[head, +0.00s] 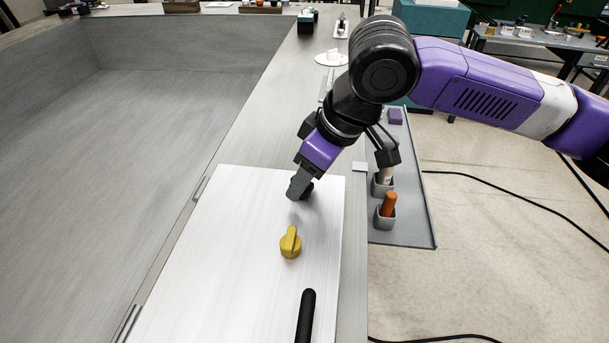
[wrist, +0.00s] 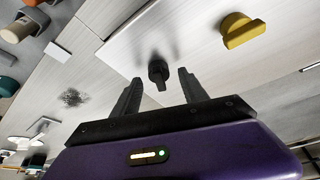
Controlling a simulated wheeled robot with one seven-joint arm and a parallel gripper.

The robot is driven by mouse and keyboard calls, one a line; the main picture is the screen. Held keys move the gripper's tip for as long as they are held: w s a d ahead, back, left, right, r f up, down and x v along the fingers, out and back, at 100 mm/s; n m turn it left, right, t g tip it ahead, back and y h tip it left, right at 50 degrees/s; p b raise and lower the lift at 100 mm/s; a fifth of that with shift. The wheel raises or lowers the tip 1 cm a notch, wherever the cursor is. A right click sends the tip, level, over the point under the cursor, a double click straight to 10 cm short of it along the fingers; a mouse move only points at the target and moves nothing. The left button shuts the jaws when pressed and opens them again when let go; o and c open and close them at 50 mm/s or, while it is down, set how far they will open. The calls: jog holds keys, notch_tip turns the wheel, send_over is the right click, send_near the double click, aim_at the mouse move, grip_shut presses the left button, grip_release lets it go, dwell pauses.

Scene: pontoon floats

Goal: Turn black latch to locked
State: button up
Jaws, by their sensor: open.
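The black latch (wrist: 157,70) is a small dark knob with a narrow tab on the pale panel, seen in the wrist view. It lies between the tips of my gripper's two fingers (wrist: 160,80), with gaps visible on both sides. My gripper is open and holds nothing. In the head view, my gripper (head: 298,190) points down at the upper part of the white panel (head: 240,230), and its fingers mostly hide the latch. Whether the fingertips reach the latch's depth is hard to tell.
A yellow knob (head: 291,243) stands on the same panel, nearer the front; it also shows in the wrist view (wrist: 242,30). A black bar handle (head: 306,316) is at the panel's front. A grey tray (head: 415,215) at the right holds cups, one with an orange-handled item (head: 389,204).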

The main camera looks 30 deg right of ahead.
jog(key=shift+w+f, duration=0.15)
jog(key=shift+f, duration=0.25)
grip_shut()
jog(key=shift+r+n+p, duration=0.1)
jog(key=shift+n+p, duration=0.35)
jog(key=shift+n, duration=0.15)
jog(key=shift+w+n+g+y+p, duration=0.1)
jog(key=shift+n+g+y+p, duration=0.5)
jog(key=shift+n, duration=1.1)
grip_release()
